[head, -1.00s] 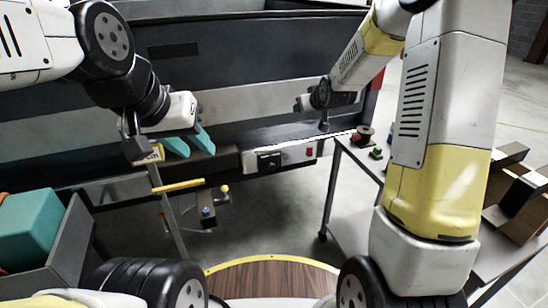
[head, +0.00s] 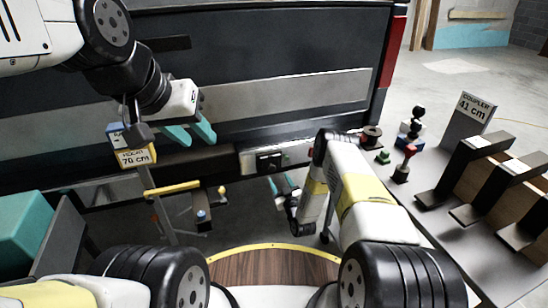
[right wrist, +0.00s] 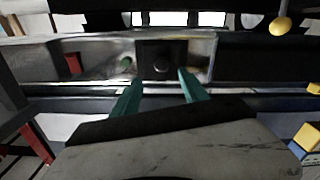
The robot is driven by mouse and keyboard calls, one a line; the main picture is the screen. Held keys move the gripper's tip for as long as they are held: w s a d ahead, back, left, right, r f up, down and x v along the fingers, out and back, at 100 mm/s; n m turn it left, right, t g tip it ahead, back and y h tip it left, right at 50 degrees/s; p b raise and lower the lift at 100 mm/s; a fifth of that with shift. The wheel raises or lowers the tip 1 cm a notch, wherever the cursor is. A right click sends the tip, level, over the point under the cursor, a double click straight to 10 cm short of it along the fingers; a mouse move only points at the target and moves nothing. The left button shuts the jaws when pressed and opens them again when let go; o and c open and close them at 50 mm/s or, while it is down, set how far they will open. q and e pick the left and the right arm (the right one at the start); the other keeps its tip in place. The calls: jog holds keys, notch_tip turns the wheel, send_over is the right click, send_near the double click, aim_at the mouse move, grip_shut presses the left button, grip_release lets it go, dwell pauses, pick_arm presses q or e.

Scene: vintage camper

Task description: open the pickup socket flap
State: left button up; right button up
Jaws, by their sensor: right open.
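The pickup's socket flap is a dark square on the light bumper panel (head: 247,160) in the head view. In the right wrist view the flap (right wrist: 161,62) is a black square with a round knob-like middle, and looks closed. My right gripper (head: 284,184) is just below the panel in the head view. In the right wrist view its teal fingers (right wrist: 160,80) are open, pointing at the flap from either side of its lower part, with nothing between them. My left gripper (head: 190,133) is open and empty, up and left of the panel, in front of the bumper.
A grey table (head: 430,195) with brackets and a coupler sign (head: 475,108) is at right.

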aim_at(272, 170)
jog(key=x, duration=0.7)
jog(key=shift+w+a+f, duration=0.15)
jog(key=shift+f, duration=0.15)
jog(key=shift+c, duration=0.2)
grip_shut()
dwell(1.1)
